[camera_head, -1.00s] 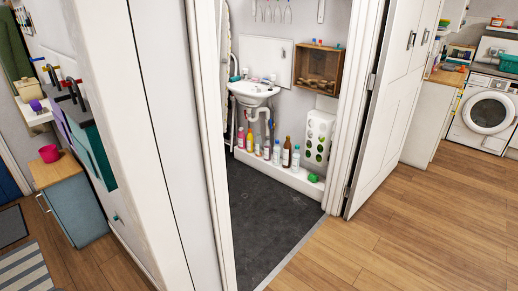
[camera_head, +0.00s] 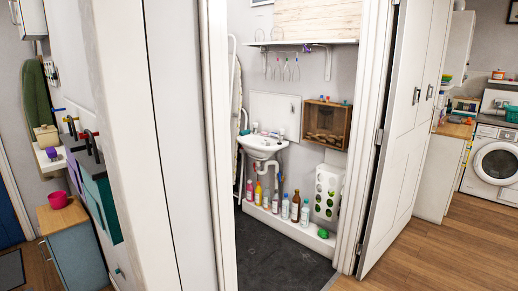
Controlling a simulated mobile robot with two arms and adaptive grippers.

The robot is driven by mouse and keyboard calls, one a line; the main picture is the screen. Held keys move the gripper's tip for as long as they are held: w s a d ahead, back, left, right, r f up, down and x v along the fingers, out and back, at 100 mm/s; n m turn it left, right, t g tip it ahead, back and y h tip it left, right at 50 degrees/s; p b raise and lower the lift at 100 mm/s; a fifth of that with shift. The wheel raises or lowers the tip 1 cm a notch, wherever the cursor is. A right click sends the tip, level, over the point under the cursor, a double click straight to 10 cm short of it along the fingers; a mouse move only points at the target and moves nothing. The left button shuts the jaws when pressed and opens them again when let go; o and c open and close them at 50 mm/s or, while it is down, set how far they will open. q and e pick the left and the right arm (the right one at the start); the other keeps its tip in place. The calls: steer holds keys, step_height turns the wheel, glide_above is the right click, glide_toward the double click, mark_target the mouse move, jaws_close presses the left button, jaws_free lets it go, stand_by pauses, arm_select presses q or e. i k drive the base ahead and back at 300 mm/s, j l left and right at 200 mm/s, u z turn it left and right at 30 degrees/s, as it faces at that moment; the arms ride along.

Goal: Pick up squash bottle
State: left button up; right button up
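Several bottles stand upright in a row on a low white ledge (camera_head: 290,229) inside the open closet. They include a pink bottle (camera_head: 249,191), a yellow bottle (camera_head: 258,193), a white bottle (camera_head: 285,208), a brown bottle (camera_head: 295,206) and a pale clear bottle (camera_head: 305,214). They are too small for me to read labels, so I cannot tell which one is the squash bottle. Neither of my grippers is in view.
A small sink (camera_head: 262,146) hangs above the bottles. A white holder (camera_head: 328,192) and a green object (camera_head: 323,233) are at their right. The doorway is open; its white door (camera_head: 395,150) stands at the right. Dark closet floor (camera_head: 270,260) is clear.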

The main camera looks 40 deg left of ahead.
mark_target(267, 193)
steer(key=i+l, duration=0.1)
steer(key=i, duration=2.25)
steer(key=i+j, duration=0.25)
steer(key=j, duration=0.15)
steer(key=i+j, duration=0.3)
steer(key=j, duration=0.15)
steer(key=i+j, duration=0.25)
steer(key=j, duration=0.15)
steer(key=i+j, duration=0.25)
steer(key=j, duration=0.15)
steer(key=z, duration=0.05)
